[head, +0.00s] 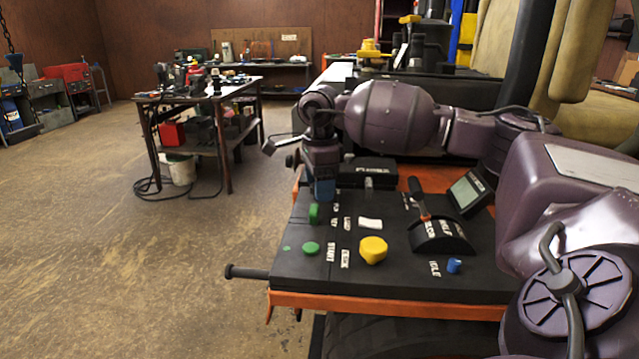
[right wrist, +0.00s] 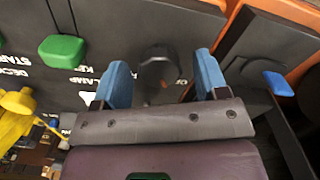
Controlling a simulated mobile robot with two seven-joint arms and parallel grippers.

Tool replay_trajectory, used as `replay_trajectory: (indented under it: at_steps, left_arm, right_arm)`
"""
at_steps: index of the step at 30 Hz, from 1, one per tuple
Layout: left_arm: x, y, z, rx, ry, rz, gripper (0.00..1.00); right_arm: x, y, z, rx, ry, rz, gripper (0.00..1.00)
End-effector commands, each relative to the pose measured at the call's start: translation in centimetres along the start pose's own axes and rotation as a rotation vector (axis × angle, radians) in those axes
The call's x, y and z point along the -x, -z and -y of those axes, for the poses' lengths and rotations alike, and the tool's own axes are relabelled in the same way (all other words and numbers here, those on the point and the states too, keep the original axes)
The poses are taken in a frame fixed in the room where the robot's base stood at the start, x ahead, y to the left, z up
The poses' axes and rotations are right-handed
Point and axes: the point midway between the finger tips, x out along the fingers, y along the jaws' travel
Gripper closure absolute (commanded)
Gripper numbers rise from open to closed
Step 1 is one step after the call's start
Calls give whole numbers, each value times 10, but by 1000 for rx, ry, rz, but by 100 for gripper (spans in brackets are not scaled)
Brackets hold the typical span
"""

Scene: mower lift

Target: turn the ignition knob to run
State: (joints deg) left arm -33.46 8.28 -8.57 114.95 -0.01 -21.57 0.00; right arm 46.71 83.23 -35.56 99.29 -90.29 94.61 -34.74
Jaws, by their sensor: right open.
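My right gripper (head: 325,190) points down over the back left part of the black control panel (head: 345,275). In the right wrist view the right gripper (right wrist: 162,80) is open, with one blue finger on each side of a dark, round knob (right wrist: 157,67). This knob looks like the ignition knob; it is blurred and dim, so its pointing direction cannot be read. A gap shows between it and each finger. In the head view the gripper covers the spot. My left gripper is not in view.
The floor to the left is open before a workbench (head: 195,97).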

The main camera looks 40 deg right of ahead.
Motion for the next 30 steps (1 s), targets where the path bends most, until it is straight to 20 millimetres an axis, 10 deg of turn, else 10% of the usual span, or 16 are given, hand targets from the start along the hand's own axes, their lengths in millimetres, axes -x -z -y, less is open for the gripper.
replay_trajectory:
  at_steps: [7,16,30]
  left_arm:
    - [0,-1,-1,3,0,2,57]
    - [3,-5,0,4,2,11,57]
    - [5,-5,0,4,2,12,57]
  right_arm:
    - [0,0,0,0,0,0,35]
    - [0,0,0,0,0,0,81]
    - [1,0,0,-119,0,1,82]
